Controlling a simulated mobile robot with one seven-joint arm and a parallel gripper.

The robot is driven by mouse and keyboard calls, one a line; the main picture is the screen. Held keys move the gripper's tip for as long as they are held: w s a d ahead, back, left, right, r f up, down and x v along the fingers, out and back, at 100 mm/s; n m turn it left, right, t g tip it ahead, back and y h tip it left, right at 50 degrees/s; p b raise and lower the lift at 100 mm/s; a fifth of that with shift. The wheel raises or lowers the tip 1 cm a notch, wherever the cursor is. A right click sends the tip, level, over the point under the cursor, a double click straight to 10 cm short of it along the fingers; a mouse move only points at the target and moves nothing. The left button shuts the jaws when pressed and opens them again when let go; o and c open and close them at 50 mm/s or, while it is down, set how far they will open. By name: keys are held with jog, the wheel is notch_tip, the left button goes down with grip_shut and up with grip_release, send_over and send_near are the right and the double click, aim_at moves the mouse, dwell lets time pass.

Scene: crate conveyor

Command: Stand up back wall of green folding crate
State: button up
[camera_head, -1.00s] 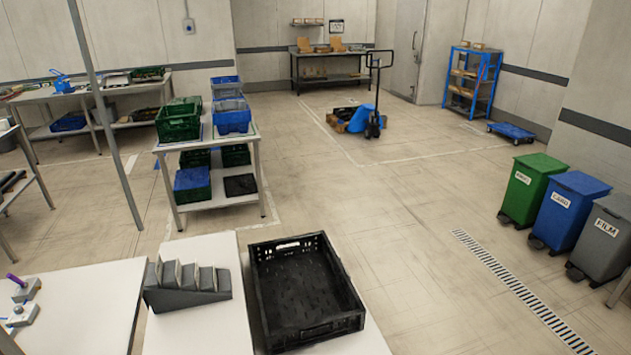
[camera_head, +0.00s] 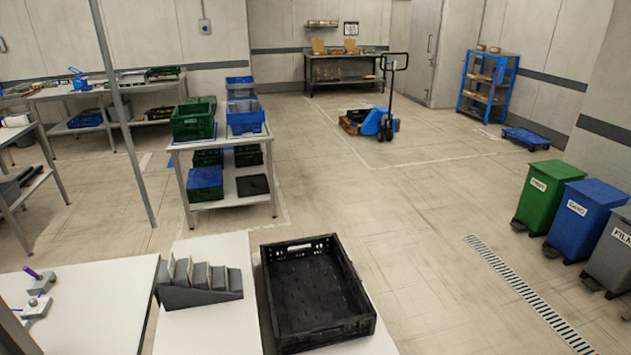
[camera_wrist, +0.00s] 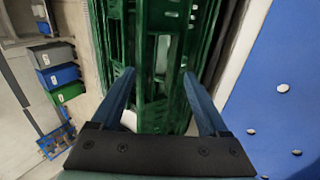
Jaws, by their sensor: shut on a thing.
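The green folding crate (camera_wrist: 208,35) fills the upper middle of the wrist view, seen very close, with slotted green walls and pale gaps between them. My gripper (camera_wrist: 159,74) has its two blue-grey fingers on either side of a green wall part (camera_wrist: 155,117) of this crate and is shut on it. The fingers hide part of the crate. I cannot tell from this close view whether that wall is upright or tilted. My gripper and this crate are not in the head view.
A blue panel with white spots (camera_wrist: 275,85) lies right of the crate in the wrist view. In the head view, a black crate (camera_head: 318,333) and grey stepped block (camera_head: 200,296) sit on white tables. Bins (camera_head: 545,190) stand right; the middle floor is open.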

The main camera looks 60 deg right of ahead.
jog(key=shift+w+a+f, duration=0.1)
jog(key=shift+a, duration=0.05)
jog(key=shift+w+a+r+p, duration=0.45)
jog(key=shift+w+a+r, duration=0.5)
jog(key=shift+w, duration=0.25)
jog(key=shift+w+a+r+p, duration=0.4)
jog(key=shift+w+a+r, duration=0.5)
jog(key=shift+w, duration=0.25)
jog(key=shift+w+a+r+p, duration=0.1)
jog(key=shift+w+a+r, duration=0.5)
jog(key=shift+w+a, duration=0.2)
jog(key=shift+w+a+r+p, duration=0.1)
jog(key=shift+w+a+r, duration=0.6)
jog(key=shift+w, duration=0.25)
jog(key=shift+w+a+r+p, duration=0.1)
jog(key=shift+w+a+r, duration=0.45)
jog(key=shift+w+a, duration=0.25)
jog(key=shift+w+r, duration=0.1)
jog(key=p+v, duration=0.4)
jog(key=v, duration=0.8)
jog(key=shift+w+a+r+p, duration=0.15)
jog(key=shift+w+r+p, duration=0.05)
jog(key=shift+r+p, duration=0.1)
